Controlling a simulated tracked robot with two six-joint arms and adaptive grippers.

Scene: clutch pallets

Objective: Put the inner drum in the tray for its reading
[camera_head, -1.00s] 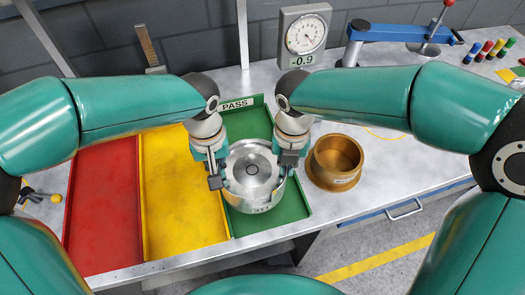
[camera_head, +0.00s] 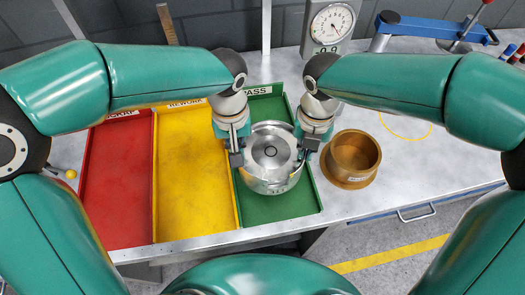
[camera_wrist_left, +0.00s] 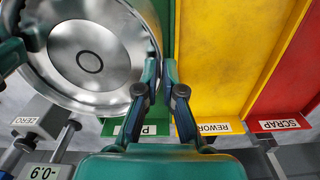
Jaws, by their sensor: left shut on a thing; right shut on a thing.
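The inner drum, a silvery round metal part with a dished top (camera_head: 270,155), is upright at the green PASS tray (camera_head: 285,208). I cannot tell whether its base touches the tray floor. My left gripper (camera_head: 237,157) is shut on its left side and my right gripper (camera_head: 302,157) on its right side. In the left wrist view, the drum (camera_wrist_left: 90,50) fills the upper left, and my left gripper (camera_wrist_left: 160,78) has its fingers at the drum's rim. The drum hides part of the green tray.
A red SCRAP tray (camera_head: 118,185) and a yellow REWORK tray (camera_head: 190,180) lie left of the green one. A bronze-coloured cup (camera_head: 350,160) stands close on the right. A dial gauge (camera_head: 330,24) and a blue-armed fixture (camera_head: 425,28) are behind. The bench is clear right of the cup.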

